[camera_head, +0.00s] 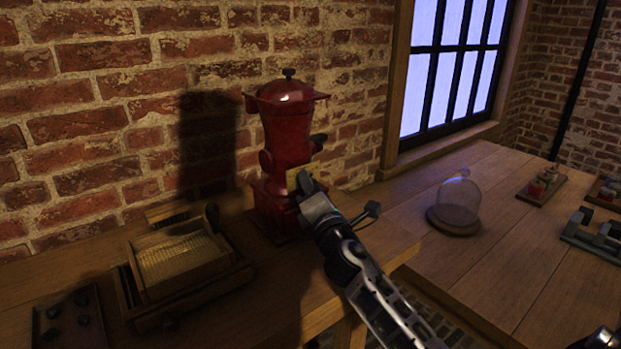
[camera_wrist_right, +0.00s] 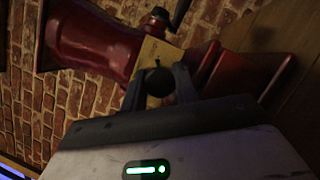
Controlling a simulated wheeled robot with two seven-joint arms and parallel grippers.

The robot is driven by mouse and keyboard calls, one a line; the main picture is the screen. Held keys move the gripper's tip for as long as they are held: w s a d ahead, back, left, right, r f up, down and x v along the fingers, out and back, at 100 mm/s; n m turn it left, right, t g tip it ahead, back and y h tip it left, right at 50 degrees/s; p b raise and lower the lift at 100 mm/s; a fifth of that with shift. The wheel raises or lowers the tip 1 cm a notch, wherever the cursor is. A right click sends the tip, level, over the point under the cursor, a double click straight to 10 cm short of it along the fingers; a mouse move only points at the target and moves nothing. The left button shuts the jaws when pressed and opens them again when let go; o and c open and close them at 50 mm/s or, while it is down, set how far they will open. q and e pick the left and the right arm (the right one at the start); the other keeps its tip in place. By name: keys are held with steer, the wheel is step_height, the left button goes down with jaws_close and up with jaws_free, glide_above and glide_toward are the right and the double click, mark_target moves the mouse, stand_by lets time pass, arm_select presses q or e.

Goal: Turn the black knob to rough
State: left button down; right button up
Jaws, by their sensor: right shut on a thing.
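The red grinder (camera_head: 287,130) stands upright against the brick wall on the wooden bench. A yellow plate (camera_head: 299,172) is on its front, and it also shows in the wrist view (camera_wrist_right: 153,52). The round black knob (camera_wrist_right: 159,82) sits over this plate, between the fingers of my right gripper (camera_wrist_right: 160,90). The right gripper is shut on the knob. In the head view my right gripper (camera_head: 306,184) reaches the grinder's front and hides the knob. No markings on the plate are readable.
A wooden box with a mesh-like top (camera_head: 180,262) lies left of the grinder. A dark tray (camera_head: 70,322) is at the lower left. On the right table, a glass dome (camera_head: 459,200) and small racks (camera_head: 541,188) stand apart from my right arm.

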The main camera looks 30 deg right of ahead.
arm_select(q)
steer(key=shift+r, duration=0.25)
arm_select(e)
steer(key=shift+m, duration=0.5)
arm_select(q)
steer(key=shift+f+p, duration=0.15)
steer(key=shift+p, duration=0.15)
arm_select(e)
steer(key=o, duration=0.9)
arm_select(q)
steer(key=shift+s, duration=0.1)
arm_select(e)
steer(key=shift+g+h, duration=0.3)
steer(key=b+v, duration=0.3)
steer(key=v, duration=1.1)
steer(key=shift+s+f, duration=0.15)
steer(key=shift+s, duration=0.25)
steer(key=shift+s+a, duration=0.2)
steer(key=shift+s, duration=0.3)
arm_select(q)
steer(key=shift+d+f, duration=0.2)
steer(key=shift+f, duration=0.5)
arm_select(e)
steer(key=shift+s, duration=0.1)
